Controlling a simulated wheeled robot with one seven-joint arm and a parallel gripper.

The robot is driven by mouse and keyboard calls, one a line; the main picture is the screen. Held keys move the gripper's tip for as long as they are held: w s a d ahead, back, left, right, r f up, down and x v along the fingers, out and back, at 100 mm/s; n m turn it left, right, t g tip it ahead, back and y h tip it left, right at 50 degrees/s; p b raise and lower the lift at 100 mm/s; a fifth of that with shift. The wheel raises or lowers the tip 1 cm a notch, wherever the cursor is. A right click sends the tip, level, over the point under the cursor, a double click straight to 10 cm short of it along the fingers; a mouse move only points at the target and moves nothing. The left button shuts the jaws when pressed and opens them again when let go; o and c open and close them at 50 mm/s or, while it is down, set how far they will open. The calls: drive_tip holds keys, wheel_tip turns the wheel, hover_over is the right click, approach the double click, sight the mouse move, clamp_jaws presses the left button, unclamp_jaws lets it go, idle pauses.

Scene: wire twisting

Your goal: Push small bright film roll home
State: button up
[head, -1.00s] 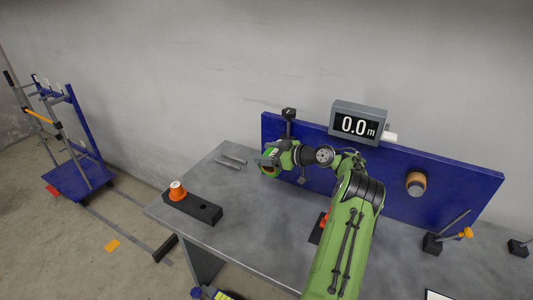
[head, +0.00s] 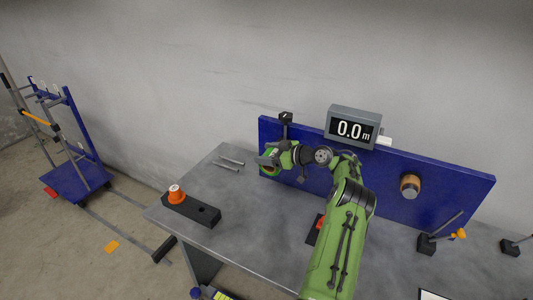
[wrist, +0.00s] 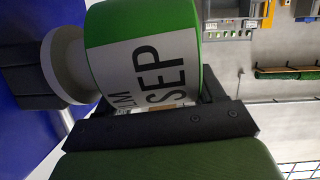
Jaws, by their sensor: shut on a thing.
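The film roll shows large in the wrist view (wrist: 150,45). It is bright green with a white label reading "SEP", and a pale round core or flange sticks out at its left. In the head view it is a small patch of green at my gripper (head: 268,160), by the left end of the blue panel (head: 345,165). My gripper is shut on the roll; a dark finger (wrist: 160,125) crosses its lower side in the wrist view. The core faces the blue panel and a dark fitting. I cannot tell whether it touches the fitting.
A display (head: 353,128) reading 0.0 m stands above the panel. A brown roll (head: 410,186) is on the panel's right. Two grey rods lie behind. A blue cart (head: 75,165) stands left. The table's (head: 240,230) left-centre is clear.

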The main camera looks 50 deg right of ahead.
drive_tip(key=shift+d, duration=0.2)
drive_tip(key=shift+w+d, duration=0.15)
drive_tip(key=shift+w, duration=0.2)
drive_tip(key=o, duration=1.2)
drive_tip(key=shift+r, duration=0.1)
drive_tip(key=v, duration=1.5)
drive_tip(key=shift+s+r, duration=0.15)
drive_tip(key=shift+s, duration=0.15)
